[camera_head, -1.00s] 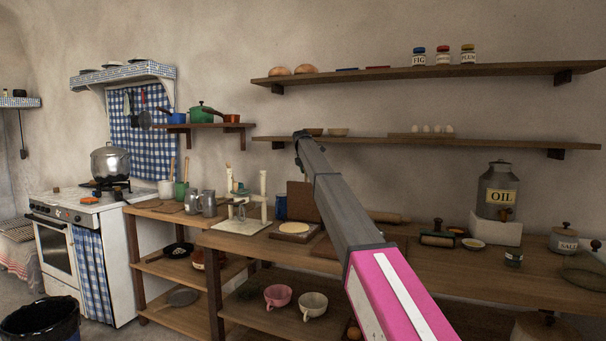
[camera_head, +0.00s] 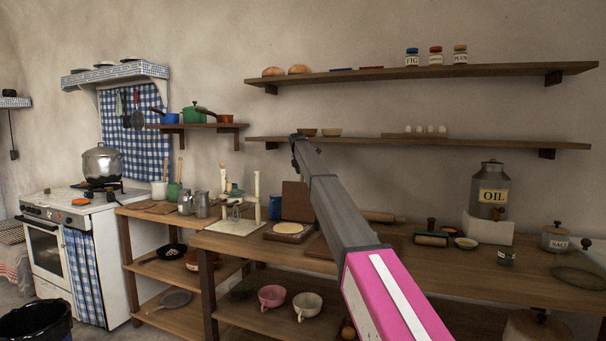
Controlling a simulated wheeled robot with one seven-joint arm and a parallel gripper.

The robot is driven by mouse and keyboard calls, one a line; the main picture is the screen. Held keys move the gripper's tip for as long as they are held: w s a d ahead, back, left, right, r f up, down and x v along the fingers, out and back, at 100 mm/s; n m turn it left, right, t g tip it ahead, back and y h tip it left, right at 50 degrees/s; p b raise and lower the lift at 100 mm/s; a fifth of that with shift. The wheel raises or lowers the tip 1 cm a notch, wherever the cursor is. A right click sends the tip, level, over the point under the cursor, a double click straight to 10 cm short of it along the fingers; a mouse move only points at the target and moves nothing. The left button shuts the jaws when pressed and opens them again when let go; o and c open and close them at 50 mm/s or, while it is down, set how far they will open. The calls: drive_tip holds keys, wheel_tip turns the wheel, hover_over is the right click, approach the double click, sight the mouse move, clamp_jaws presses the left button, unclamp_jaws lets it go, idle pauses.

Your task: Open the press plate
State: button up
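A press-like stand with pale upright posts (camera_head: 256,196) is on the wooden counter, left of centre. Just right of it a brown board stands upright (camera_head: 295,202) behind a pale round disc (camera_head: 288,228) lying flat on a board. I cannot tell for sure which of these carries the press plate. My arm reaches from the lower right toward the back wall. Its dark far end (camera_head: 299,140) appears above the upright board in the picture, over the lower wall shelf.
A rolling pin (camera_head: 383,217), a roller (camera_head: 431,237) and an oil can (camera_head: 489,190) are on the counter to the right. Metal jugs (camera_head: 202,204) stand to the left. Wall shelves (camera_head: 400,141) run above the counter. The stove (camera_head: 82,215) is at the left.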

drive_tip(key=shift+r, duration=0.1)
drive_tip(key=v, duration=1)
drive_tip(key=shift+r, duration=0.3)
drive_tip(key=shift+s+a, duration=0.1)
drive_tip(key=shift+s, duration=0.15)
